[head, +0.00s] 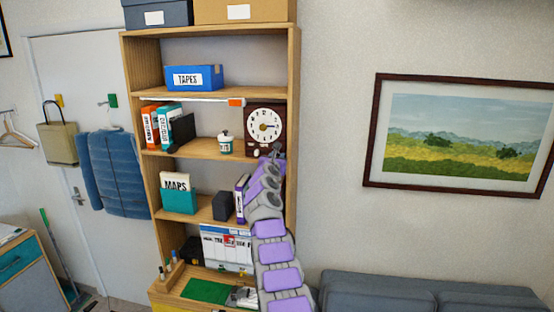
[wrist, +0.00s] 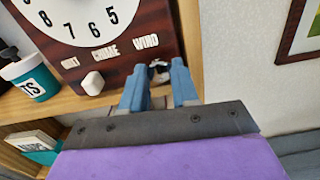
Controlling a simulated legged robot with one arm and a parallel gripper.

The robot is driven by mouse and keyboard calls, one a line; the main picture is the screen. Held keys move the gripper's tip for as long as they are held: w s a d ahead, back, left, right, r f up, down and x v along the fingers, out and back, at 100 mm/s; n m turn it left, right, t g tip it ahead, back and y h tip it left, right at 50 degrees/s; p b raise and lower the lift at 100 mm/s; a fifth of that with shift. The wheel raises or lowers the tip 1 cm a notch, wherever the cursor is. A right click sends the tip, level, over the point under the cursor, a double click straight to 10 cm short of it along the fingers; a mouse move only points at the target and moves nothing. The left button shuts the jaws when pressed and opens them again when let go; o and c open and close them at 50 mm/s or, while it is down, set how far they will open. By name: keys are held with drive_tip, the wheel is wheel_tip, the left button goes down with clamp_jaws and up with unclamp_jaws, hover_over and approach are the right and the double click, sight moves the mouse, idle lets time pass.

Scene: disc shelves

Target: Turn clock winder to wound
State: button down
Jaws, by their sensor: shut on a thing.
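The clock (head: 264,125) stands on a middle shelf at the right end, with a white dial and dark red-brown wooden case. In the wrist view its case (wrist: 118,62) carries small labels, one of them reading CHIME. A white knob (wrist: 93,83) sits at the case's lower left. The clock winder (wrist: 160,72), a small grey and dark part, sits below the right-hand label. My gripper (wrist: 159,84) has its blue fingers on either side of the winder and is shut on it. The fingers partly hide the winder, so its angle is unclear. My gripper (head: 272,149) is at the clock's lower front in the head view.
A small teal and white jar (head: 225,143) stands left of the clock. Binders (head: 160,124) are farther left. The shelf's right upright (head: 292,110) is close beside the clock. A framed picture (head: 460,133) hangs to the right above a grey sofa (head: 430,293).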

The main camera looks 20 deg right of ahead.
drive_tip(key=m, duration=0.4)
drive_tip(key=shift+m, duration=0.4)
drive_tip(key=m, duration=0.4)
drive_tip(key=shift+a+r, duration=0.1)
drive_tip(key=shift+r, duration=0.05)
drive_tip(key=m+p, duration=0.1)
drive_tip(key=m, duration=0.4)
drive_tip(key=shift+f+m+p, duration=0.15)
drive_tip(key=shift+m+p, duration=0.6)
drive_tip(key=shift+m, duration=2.75)
drive_tip(key=shift+f+m+p, duration=0.15)
drive_tip(key=shift+m+p, duration=0.6)
drive_tip(key=shift+m, duration=2.75)
drive_tip(key=shift+f+m+p, duration=0.15)
drive_tip(key=shift+m+p, duration=0.6)
drive_tip(key=shift+m, duration=2.75)
